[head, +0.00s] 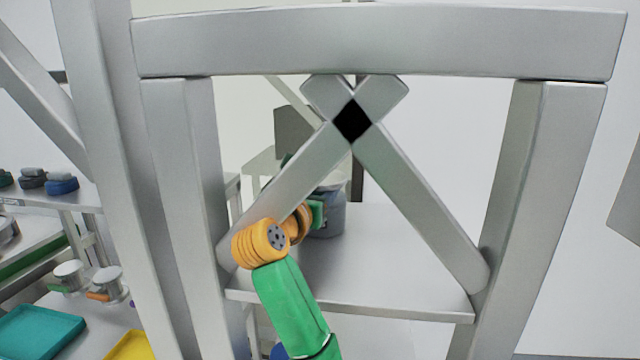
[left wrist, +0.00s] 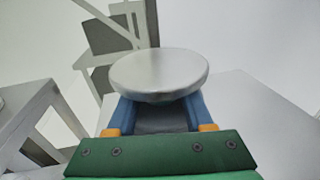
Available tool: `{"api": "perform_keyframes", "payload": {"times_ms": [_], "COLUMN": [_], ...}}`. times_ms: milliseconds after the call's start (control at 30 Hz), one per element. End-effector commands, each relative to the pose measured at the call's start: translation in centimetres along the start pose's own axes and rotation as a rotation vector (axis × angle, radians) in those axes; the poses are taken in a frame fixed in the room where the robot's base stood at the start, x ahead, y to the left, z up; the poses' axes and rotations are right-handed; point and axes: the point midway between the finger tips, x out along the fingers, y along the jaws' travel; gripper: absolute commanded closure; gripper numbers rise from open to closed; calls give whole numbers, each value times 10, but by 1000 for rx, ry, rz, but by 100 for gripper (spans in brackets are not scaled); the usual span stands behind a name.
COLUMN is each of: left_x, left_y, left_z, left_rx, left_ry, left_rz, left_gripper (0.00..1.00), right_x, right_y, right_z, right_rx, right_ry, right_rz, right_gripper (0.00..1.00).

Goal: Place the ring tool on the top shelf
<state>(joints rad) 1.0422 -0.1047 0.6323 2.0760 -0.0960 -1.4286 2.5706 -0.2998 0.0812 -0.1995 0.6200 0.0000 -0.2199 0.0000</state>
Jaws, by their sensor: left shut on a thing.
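The ring tool (left wrist: 160,72) shows in the left wrist view as a silvery round disc on a darker body. My left gripper (left wrist: 160,117), green with blue fingers, is shut on it, one finger on each side. In the head view the gripper (head: 317,213) is partly hidden behind a diagonal brace, and the grey-blue tool (head: 331,217) shows just beyond it. The tool is over or on the left part of a grey shelf board (head: 400,265); I cannot tell whether it touches. My right gripper is in neither view.
A grey frame with a thick top bar (head: 380,42), posts and crossed braces (head: 420,205) stands in front of the shelf board. The board's right part is clear. At left, a table holds a teal tray (head: 40,332) and several small items.

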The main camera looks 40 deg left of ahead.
Motion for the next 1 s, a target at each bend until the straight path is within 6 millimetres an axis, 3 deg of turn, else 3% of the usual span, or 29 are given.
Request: {"api": "perform_keyframes", "payload": {"times_ms": [233, 267, 367, 733, 1000], "left_x": [0, 0, 0, -4, -58], "left_y": [0, 0, 0, 0, 0], "left_z": [1, -2, -1, 0, -2], "left_rx": [0, 0, 0, 0, -1], "left_ry": [-6, -1, -1, -2, -8], "left_rz": [0, 0, 0, 0, 2], "left_gripper": [100, 46, 19, 18, 18], "right_x": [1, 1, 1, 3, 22], "right_y": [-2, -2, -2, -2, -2], "right_z": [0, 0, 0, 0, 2], "right_rx": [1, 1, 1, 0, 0], "right_ry": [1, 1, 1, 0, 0], "right_rz": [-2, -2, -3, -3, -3], "right_gripper": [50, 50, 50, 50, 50]}}
